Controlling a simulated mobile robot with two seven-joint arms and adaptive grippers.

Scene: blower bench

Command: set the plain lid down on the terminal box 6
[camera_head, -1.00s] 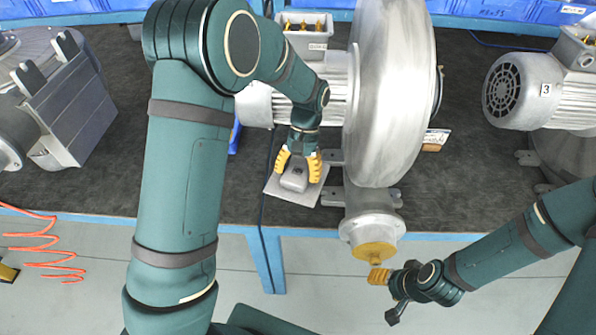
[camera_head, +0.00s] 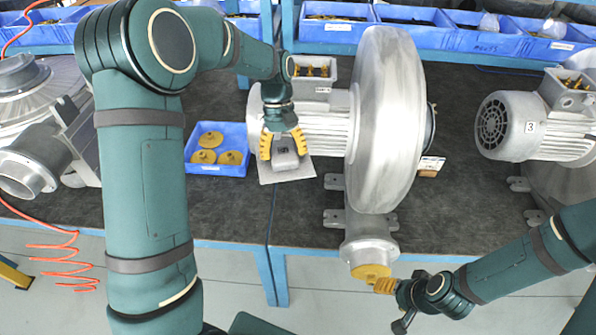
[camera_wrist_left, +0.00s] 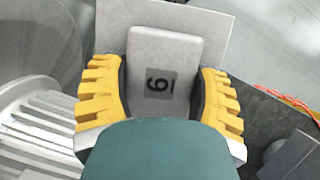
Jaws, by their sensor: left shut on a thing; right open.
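My left gripper (camera_head: 281,146) is shut on the grey block-shaped grip of the plain lid (camera_head: 285,176), a flat light-grey plate. In the left wrist view the grip, marked 6 (camera_wrist_left: 159,84), sits between the yellow fingers, with the plate (camera_wrist_left: 212,30) beyond it. The lid is in front of the motor of the middle blower, apart from the terminal box. The terminal box (camera_head: 325,87) sits on top of that motor, open, with brass terminals inside; its label is too small to read. My right gripper (camera_head: 384,286) is open, beside the yellow cap on the blower outlet.
The middle blower's big round housing (camera_head: 385,130) stands right of the lid. A blue bin (camera_head: 217,170) with yellow caps lies to the left. A motor marked 3 (camera_head: 510,125) is at the right. Blue bins (camera_head: 335,28) line the back. Dark bench shows in front of the lid.

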